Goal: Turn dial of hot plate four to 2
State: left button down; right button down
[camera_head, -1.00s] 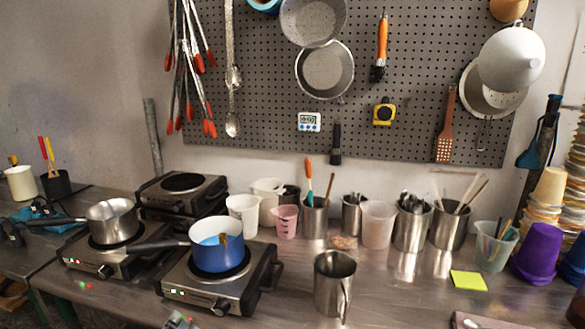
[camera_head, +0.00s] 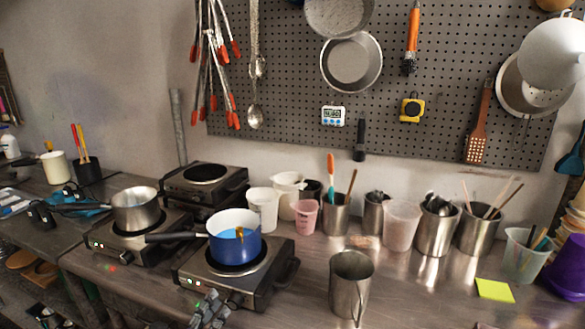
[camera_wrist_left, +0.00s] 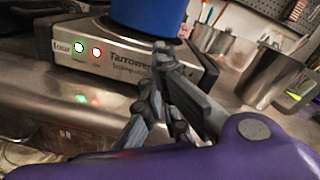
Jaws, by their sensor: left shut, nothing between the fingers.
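The front hot plate (camera_head: 245,284) is a steel box with a black burner, and a blue pot (camera_head: 234,246) stands on it. Its front panel also shows in the left wrist view (camera_wrist_left: 120,68), with one green and one red light. Its dial (camera_head: 236,299) is on the right of the front face; in the wrist view it is hidden behind my fingers. My left gripper (camera_head: 210,301) is shut and empty, just in front of this face. In the wrist view its fingertips (camera_wrist_left: 163,58) overlap the panel; contact cannot be told. No plate number is readable. My right gripper is not in view.
A second hot plate (camera_head: 130,246) with a steel saucepan (camera_head: 135,210) stands to the left. Stacked hot plates (camera_head: 203,192) are behind. A steel pitcher (camera_head: 350,284) stands to the right. The blue pot's black handle (camera_head: 175,237) sticks out left.

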pick_arm(q)
jog(key=shift+w+d+r, duration=0.15)
jog(key=shift+w, duration=0.4)
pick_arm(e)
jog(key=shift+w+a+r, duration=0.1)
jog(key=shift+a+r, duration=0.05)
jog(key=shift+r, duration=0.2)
pick_arm(q)
jog(key=shift+d, duration=0.15)
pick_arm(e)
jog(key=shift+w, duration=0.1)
pick_arm(q)
jog(key=shift+d+r+p, duration=0.15)
jog(key=shift+d+p, duration=0.05)
jog(key=shift+p, duration=0.35)
jog(key=shift+d+r+p, duration=0.2)
jog(key=shift+d+p, duration=0.05)
jog(key=shift+p, duration=0.1)
jog(key=shift+d, duration=0.1)
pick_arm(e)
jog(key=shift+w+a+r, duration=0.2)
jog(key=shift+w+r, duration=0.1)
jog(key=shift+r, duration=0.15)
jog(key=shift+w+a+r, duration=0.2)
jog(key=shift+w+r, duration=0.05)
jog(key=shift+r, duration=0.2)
